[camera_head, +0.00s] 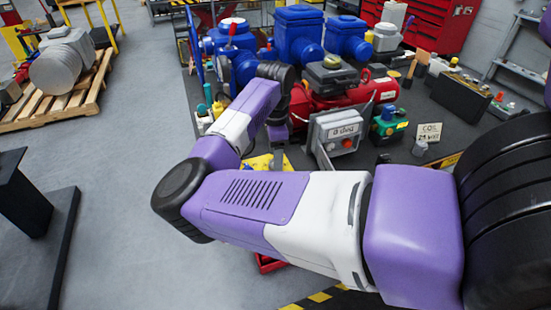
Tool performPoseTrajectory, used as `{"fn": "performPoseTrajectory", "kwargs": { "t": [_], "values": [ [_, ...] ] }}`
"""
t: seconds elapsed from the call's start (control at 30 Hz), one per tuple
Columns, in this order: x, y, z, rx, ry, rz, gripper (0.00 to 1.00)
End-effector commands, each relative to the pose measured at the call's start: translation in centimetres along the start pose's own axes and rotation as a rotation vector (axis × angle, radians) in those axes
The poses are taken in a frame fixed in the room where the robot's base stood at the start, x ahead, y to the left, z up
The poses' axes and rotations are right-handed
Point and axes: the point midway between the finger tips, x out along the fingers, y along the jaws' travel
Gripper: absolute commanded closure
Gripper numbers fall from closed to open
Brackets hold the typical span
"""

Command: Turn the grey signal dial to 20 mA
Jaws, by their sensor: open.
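A grey box with a white label (339,132) stands at the middle right of the workbench, its front facing me. A red round part (348,143) is on its front, and a small pale round part that may be the grey signal dial (330,146) is left of it. The dial's pointer and the label's text are too small to read. My gripper (278,150) is at the end of my purple and white arm, pointing down just left of the box, apart from it. Its fingers are small and partly unclear here; it looks open and empty.
A red actuator (378,90) is behind the box, with blue valve bodies (298,38) farther back. A yellow item (256,162) is below my gripper. My arm covers the bench's front.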

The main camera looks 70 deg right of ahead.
Motion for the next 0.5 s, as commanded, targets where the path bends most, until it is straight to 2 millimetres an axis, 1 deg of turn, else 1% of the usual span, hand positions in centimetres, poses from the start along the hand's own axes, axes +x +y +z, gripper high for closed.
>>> {"fn": "performPoseTrajectory", "kwargs": {
  "t": [0.1,0.2,0.47,0.5],
  "values": [
    [1.2,0.0,0.0,-0.002,0.002,0.002,0.38],
    [1.8,0.0,0.0,0.0,0.001,0.0,0.38],
    [2.0,0.0,0.0,0.001,0.001,-0.001,0.38],
    [2.0,0.0,0.0,0.001,0.001,-0.001,0.4]
  ]
}}
